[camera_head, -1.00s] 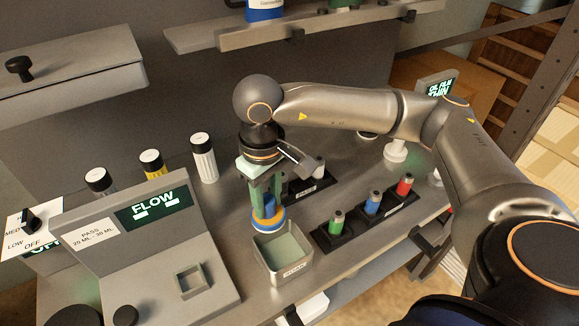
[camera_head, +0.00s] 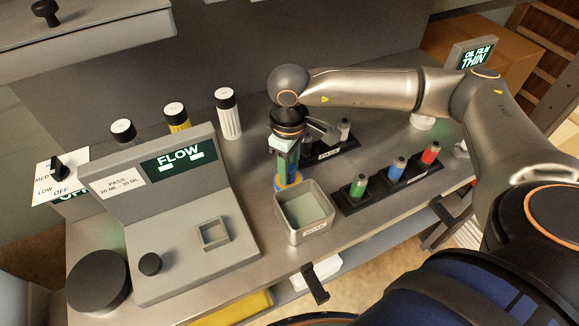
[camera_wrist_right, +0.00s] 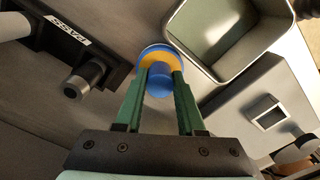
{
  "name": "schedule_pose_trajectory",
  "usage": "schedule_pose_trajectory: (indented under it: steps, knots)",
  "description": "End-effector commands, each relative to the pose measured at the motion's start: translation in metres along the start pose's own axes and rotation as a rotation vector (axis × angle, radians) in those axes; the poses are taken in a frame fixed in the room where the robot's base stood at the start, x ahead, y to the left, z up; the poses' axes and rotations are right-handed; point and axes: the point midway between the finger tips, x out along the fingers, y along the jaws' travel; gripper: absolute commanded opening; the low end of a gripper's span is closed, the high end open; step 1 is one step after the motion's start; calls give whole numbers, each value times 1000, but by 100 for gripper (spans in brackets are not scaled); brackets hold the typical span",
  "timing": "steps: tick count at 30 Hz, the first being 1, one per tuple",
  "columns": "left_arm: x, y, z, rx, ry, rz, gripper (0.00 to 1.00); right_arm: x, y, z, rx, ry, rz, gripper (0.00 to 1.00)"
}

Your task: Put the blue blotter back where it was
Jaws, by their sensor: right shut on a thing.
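The blue blotter (camera_head: 288,183) has a blue stem, a yellow ring and a wide round blue base. My right gripper (camera_head: 286,162) points down and is shut on its stem. In the right wrist view the green fingers (camera_wrist_right: 160,80) lie on both sides of the blue stem, with the blotter's ring and base (camera_wrist_right: 154,57) beyond the tips. The base is just behind the square bin (camera_head: 304,226), outside it. I cannot tell whether the base touches the counter. My left gripper is not in view.
A black rack (camera_head: 392,187) with green, blue and red cylinders stands to the right. Another dark rack (camera_head: 328,153) is behind the gripper. The flow console (camera_head: 185,235) is on the left. A shelf (camera_head: 85,35) overhangs the upper left.

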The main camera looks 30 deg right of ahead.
Motion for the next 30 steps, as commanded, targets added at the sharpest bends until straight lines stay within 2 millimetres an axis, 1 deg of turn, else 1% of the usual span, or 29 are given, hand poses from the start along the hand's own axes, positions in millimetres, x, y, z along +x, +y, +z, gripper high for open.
schedule_pose_trajectory:
  steps: [2, 8, 13, 14, 15, 21, 30]
  knots:
    - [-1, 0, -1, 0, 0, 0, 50, 7, 0, 0, 0, -2, -1, 0]
    - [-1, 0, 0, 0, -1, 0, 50, 8, 0, 0, 0, 1, 0, 0]
    - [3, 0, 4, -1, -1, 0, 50, 13, 0, 0, 0, 1, 0, 0]
    - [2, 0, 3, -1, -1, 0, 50, 11, 0, 0, 0, 1, 0, 41]
    - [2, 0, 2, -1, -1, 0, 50, 11, 0, 0, 0, 0, 0, 46]
    - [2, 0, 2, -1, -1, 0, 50, 10, 0, 0, 0, 0, 0, 68]
    - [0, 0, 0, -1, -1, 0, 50, 8, 0, 0, 0, 0, 0, 68]
